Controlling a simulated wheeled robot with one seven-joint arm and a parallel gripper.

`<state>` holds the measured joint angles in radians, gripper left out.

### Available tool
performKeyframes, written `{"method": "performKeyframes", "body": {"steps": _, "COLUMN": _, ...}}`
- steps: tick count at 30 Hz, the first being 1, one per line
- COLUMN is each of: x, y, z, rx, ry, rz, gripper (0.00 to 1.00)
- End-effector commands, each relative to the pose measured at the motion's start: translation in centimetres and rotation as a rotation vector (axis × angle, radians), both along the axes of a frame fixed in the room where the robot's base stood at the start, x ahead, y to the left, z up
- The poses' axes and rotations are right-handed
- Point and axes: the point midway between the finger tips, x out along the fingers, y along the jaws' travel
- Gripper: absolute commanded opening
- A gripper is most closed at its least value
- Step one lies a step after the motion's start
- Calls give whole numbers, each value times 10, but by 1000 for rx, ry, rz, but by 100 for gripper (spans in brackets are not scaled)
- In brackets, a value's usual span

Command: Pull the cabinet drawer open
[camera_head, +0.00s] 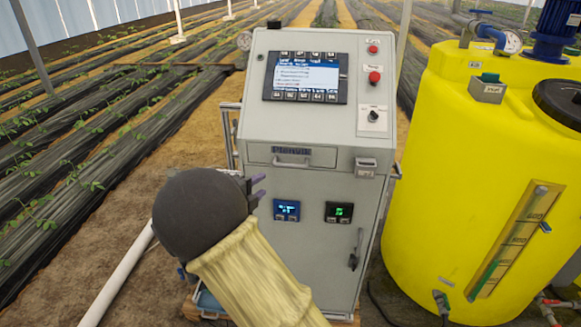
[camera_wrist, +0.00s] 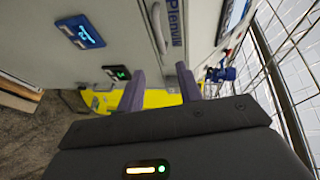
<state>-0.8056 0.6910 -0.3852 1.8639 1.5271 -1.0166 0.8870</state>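The grey control cabinet (camera_head: 312,245) stands upright in the middle of the head view. Its drawer (camera_head: 325,157) is a shallow front panel below the sloped console and looks flush, so shut. A bar handle (camera_head: 291,163) crosses the drawer front. In the wrist view the handle (camera_wrist: 158,27) shows at the top, beside the drawer's label, turned on its side. My gripper (camera_head: 259,188) is to the left of the handle and a little lower in the head view. In the wrist view my gripper (camera_wrist: 160,72) has its two purple fingers apart with nothing between them. The handle is beyond the fingertips, not touched.
The console has a screen (camera_head: 306,78) and a red button (camera_head: 375,77). Two small displays (camera_head: 287,210) and a door latch (camera_head: 355,250) sit below the drawer. A yellow tank (camera_head: 450,170) stands close on the right. Planted rows lie behind and left.

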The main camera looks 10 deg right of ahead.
Motion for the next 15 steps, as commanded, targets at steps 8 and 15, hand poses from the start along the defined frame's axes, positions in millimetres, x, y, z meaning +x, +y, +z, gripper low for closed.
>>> {"method": "performKeyframes", "body": {"steps": 8, "x": 15, "y": -14, "z": -3, "rx": -3, "ry": 3, "rz": -1, "gripper": 36}}
{"method": "performKeyframes", "body": {"steps": 15, "x": 45, "y": -40, "z": -10, "rx": -4, "ry": 3, "rz": -1, "gripper": 36}}
